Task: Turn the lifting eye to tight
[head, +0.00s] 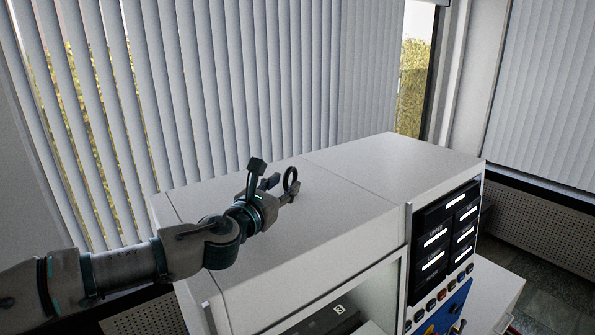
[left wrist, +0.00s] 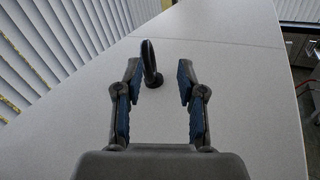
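The lifting eye (head: 291,181) is a dark upright ring on top of the white press cabinet (head: 340,215). It also shows in the left wrist view (left wrist: 149,60), nearly edge-on, with its dark base on the white top. My left gripper (head: 276,187) is low over the cabinet top beside the eye. In the left wrist view the gripper (left wrist: 160,72) is open, its blue-padded fingers apart. The eye stands between the fingertips, nearer the left finger, with a wider gap to the right finger. I cannot tell whether the left finger touches it. My right gripper is not in view.
The cabinet front has a dark panel of displays (head: 446,232) and coloured buttons below. An open bay (head: 350,300) is at the front. Vertical blinds (head: 270,80) hang behind the cabinet. The top around the eye is clear, with a seam crossing it.

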